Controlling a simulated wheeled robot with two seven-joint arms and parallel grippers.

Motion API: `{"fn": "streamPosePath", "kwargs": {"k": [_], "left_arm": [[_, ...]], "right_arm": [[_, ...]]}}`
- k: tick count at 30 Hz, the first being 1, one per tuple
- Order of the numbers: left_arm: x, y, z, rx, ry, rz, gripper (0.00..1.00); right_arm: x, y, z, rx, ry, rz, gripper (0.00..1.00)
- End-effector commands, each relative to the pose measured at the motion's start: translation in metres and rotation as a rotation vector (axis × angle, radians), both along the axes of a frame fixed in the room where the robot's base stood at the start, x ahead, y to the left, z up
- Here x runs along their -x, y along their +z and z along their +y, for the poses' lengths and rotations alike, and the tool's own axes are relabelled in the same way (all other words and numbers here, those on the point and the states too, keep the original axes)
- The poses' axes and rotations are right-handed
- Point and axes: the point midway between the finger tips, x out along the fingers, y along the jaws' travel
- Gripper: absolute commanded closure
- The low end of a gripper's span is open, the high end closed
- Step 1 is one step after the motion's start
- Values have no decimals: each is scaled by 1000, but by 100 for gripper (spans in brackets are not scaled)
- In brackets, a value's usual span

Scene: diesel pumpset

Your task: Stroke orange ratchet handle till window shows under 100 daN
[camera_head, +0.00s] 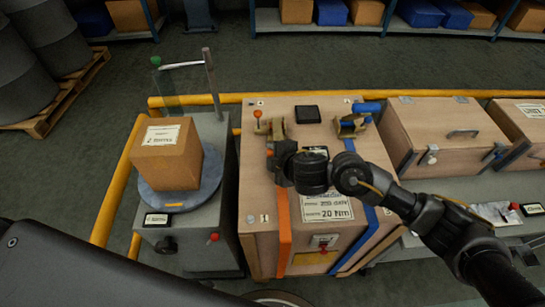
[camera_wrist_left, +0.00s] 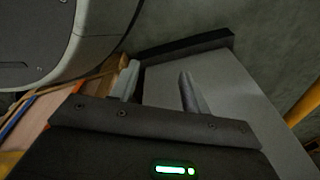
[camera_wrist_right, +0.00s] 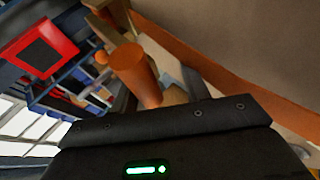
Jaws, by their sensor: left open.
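The wooden crate (camera_head: 270,205) has an orange strap (camera_head: 284,232) and a blue strap (camera_head: 352,255) down its front. A brass-coloured ratchet (camera_head: 277,128) with orange parts sits on its top left. My right gripper (camera_head: 276,152) is at this ratchet, partly hidden by its own wrist. In the right wrist view the orange handle (camera_wrist_right: 135,72) stands at the fingers, which look apart; contact is unclear. A label (camera_head: 327,205) reads "daN" and "20 Nm"; the daN number is unreadable. My left gripper (camera_wrist_left: 158,88) shows in the left wrist view, open and empty.
A second ratchet with blue parts (camera_head: 352,122) and a black square (camera_head: 307,114) are on the crate top. A cardboard box (camera_head: 168,155) stands on a round plate at left. Yellow rails (camera_head: 120,185) edge the area. More wooden crates (camera_head: 440,135) stand at right.

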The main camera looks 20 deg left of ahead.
Motion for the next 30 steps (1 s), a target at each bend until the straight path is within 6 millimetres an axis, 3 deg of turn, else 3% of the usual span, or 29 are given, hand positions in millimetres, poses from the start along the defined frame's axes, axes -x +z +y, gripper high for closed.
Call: {"fn": "streamPosePath", "kwargs": {"k": [3, 7, 20, 30], "left_arm": [[1, 2, 0, 1, 0, -4, 54], [17, -9, 11, -12, -2, 11, 54], [93, -30, 51, -51, -17, 54, 54], [98, -19, 41, -36, -15, 56, 54]], "right_arm": [[4, 4, -3, 0, 1, 1, 55], [13, 15, -13, 1, 3, 1, 55], [45, 50, -47, 1, 0, 1, 55], [60, 64, -63, 1, -2, 1, 55]]}}
